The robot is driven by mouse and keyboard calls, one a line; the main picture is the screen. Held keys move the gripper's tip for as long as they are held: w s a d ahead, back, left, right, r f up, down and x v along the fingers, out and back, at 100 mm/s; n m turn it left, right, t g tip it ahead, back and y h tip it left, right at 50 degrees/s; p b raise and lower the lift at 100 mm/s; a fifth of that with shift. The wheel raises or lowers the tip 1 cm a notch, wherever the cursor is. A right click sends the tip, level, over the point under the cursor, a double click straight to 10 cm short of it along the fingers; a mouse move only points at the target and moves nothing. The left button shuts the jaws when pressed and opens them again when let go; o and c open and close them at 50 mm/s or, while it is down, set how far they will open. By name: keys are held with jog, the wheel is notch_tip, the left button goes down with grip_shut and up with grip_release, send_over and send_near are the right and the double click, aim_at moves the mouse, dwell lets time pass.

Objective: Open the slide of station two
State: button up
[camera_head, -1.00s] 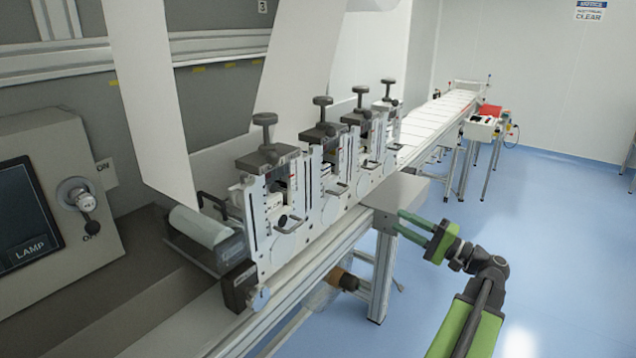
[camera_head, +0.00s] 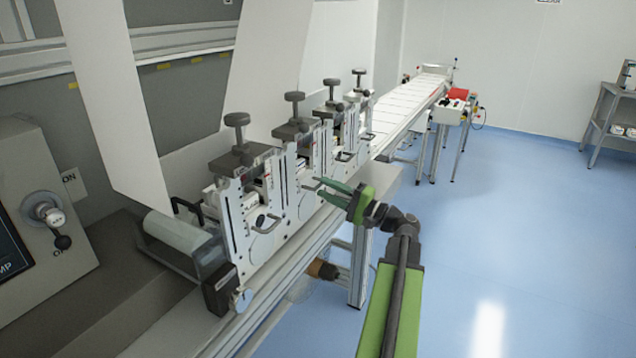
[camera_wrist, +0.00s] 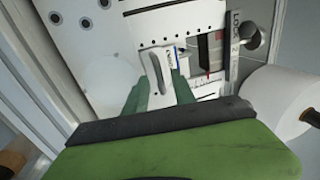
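A row of stations with upright white plates and dark top knobs stands along the machine. The second station from the front (camera_head: 292,190) has a slide handle (camera_wrist: 158,72), a pale bar, in the wrist view. My gripper (camera_head: 321,187) is at this station's front, its green fingers pointing left at it. In the wrist view my gripper (camera_wrist: 160,84) has its fingers apart, one on each side of the handle's lower part. Whether they touch it cannot be told. The slide looks in place against the plate.
The nearest station (camera_head: 240,215) stands close at the left, with a grey handle (camera_head: 267,223) jutting out. A white roll (camera_wrist: 283,97) is at the right in the wrist view. A conveyor (camera_head: 400,115) runs to the back. The blue floor (camera_head: 530,230) at the right is clear.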

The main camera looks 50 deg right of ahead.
jog(key=shift+x, duration=1.45)
grip_shut()
jog(key=shift+s+a, duration=0.1)
